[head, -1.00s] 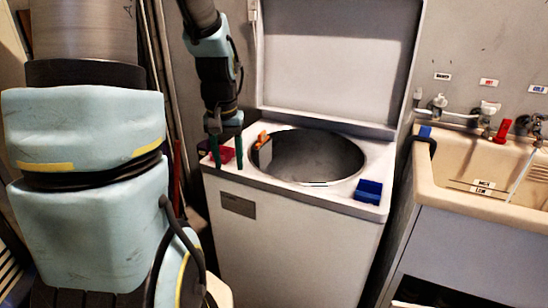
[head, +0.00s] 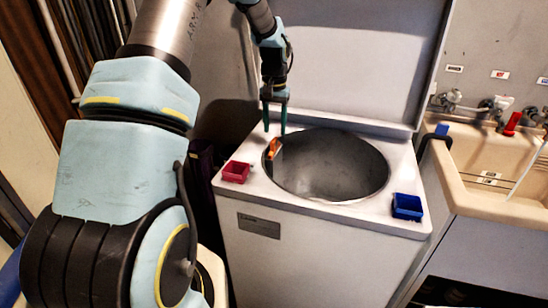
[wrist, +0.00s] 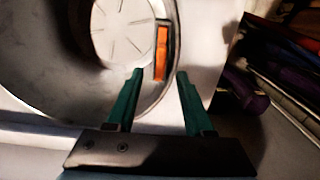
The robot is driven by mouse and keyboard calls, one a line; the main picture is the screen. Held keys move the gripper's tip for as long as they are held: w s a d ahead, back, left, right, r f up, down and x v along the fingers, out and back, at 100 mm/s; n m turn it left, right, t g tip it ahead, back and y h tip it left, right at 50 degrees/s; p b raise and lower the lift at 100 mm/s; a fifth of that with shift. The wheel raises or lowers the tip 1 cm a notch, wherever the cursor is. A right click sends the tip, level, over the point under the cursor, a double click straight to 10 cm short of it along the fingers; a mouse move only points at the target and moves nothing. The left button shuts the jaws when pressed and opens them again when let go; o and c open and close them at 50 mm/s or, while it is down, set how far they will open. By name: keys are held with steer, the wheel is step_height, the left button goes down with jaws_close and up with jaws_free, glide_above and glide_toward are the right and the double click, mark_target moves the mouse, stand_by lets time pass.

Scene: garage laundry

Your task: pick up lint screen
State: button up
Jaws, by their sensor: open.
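The lint screen (head: 274,149) appears to be the piece with an orange handle and a greyish panel at the left inner rim of the washer's round opening. In the wrist view its orange part (wrist: 162,48) stands along the drum wall, just beyond my fingertips. My gripper (head: 275,131) points down over the left side of the opening, with its green fingers apart. In the wrist view my gripper (wrist: 160,75) is open and empty, and the orange part lies in line with the gap between the fingers. I cannot tell the exact height between them.
The white washer (head: 300,255) has its lid (head: 345,60) raised behind the opening. A red bin (head: 236,172) sits on its left front corner and a blue bin (head: 407,207) on the right. A beige sink (head: 475,180) stands to the right.

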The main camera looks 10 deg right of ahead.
mark_target(274, 139)
steer(key=shift+s+a+f+p, duration=0.1)
steer(key=shift+f+p, duration=0.55)
steer(key=shift+f, duration=0.7)
steer(key=shift+s+a+f+p, duration=0.1)
steer(key=shift+f+p, duration=0.5)
steer(key=shift+f, duration=0.75)
jaws_close()
